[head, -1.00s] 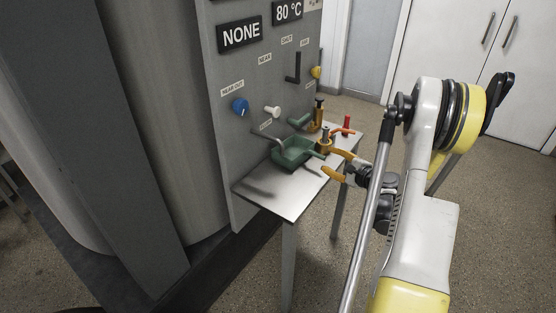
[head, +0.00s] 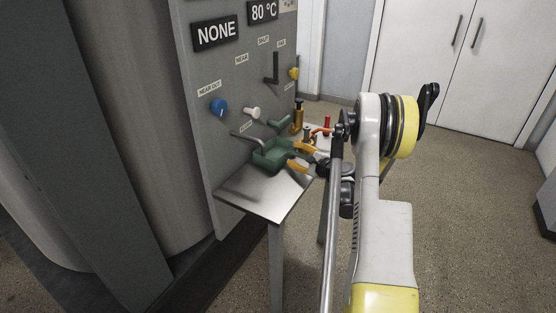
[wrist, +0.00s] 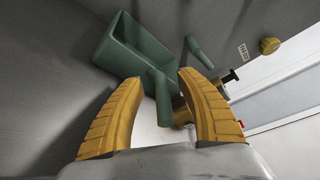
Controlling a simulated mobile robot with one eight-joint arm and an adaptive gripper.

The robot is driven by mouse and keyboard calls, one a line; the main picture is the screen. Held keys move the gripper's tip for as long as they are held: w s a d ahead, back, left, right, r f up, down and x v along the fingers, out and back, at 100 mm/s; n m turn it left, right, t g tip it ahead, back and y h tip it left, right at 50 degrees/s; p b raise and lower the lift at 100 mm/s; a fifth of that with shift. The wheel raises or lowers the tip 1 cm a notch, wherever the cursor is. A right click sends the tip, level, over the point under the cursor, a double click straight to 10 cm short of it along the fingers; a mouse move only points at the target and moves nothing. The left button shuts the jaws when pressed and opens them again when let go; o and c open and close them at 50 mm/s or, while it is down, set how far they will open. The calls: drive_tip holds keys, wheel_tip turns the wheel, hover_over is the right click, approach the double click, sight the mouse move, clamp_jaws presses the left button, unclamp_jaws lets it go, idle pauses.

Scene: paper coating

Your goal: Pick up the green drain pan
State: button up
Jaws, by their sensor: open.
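The green drain pan (head: 268,158) sits on a small metal side table (head: 252,198) against the grey machine panel. It is a shallow rectangular tray with a handle on its right side. My gripper (head: 300,157) is open, its orange fingers at the handle side of the pan. In the wrist view the pan (wrist: 118,48) is ahead, and its handle (wrist: 161,95) reaches back between the two fingers of my gripper (wrist: 160,88). I cannot tell whether either finger touches the handle.
The panel carries a blue knob (head: 218,107), a white knob (head: 252,113), a yellow knob (head: 294,73) and a green lever (head: 280,121). A brass fitting (head: 298,115) and a red-topped item (head: 327,124) stand behind the pan. Open floor lies to the right.

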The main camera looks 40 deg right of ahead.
clamp_jaws()
drive_tip(key=shift+r, duration=0.2)
idle(0.3)
